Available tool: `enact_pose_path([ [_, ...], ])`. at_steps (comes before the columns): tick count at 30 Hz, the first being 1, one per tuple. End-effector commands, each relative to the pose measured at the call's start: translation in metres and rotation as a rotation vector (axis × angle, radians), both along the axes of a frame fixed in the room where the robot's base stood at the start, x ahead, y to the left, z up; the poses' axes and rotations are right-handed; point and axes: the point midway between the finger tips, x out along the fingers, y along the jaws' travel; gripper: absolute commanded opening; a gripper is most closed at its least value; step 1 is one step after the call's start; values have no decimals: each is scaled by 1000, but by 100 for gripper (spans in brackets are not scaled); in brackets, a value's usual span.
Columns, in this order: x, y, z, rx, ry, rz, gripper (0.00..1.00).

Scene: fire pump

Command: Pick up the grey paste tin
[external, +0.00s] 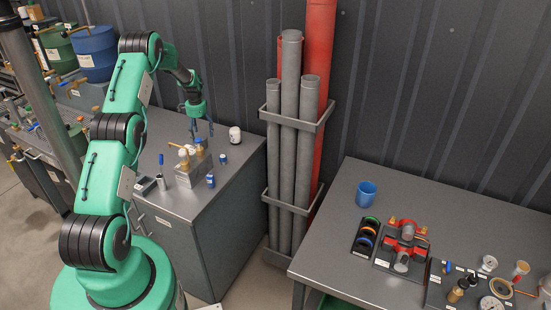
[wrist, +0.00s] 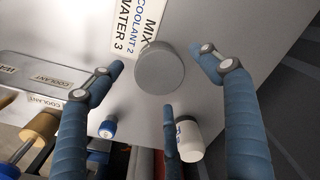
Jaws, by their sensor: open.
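The grey paste tin (wrist: 160,70) shows in the wrist view as a plain round grey lid on the grey cabinet top, near the upper middle. My gripper (wrist: 157,58) is open, with two blue fingers spread left and right of the tin and a third fingertip below it in the picture. There are visible gaps between fingers and tin; the height above it is hard to tell. In the external view my gripper (external: 202,131) points down over the back of the cabinet top. I cannot make out the tin there.
A white bottle (wrist: 188,138) stands close to the third finger. A small blue-capped container (wrist: 107,129) is left of it. A mix label (wrist: 138,28) lies beside the tin. Brass fittings (external: 188,155) stand on the cabinet near my gripper. Grey pipes (external: 290,100) stand in a rack to the right.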

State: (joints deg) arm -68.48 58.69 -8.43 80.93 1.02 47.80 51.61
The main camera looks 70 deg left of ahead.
Motion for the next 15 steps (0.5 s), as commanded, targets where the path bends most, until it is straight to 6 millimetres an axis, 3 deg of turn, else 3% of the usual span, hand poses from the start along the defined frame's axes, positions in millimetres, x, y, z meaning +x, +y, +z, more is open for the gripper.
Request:
enact_pose_path([
  [15,1,1,-45,-1,1,0,77],
])
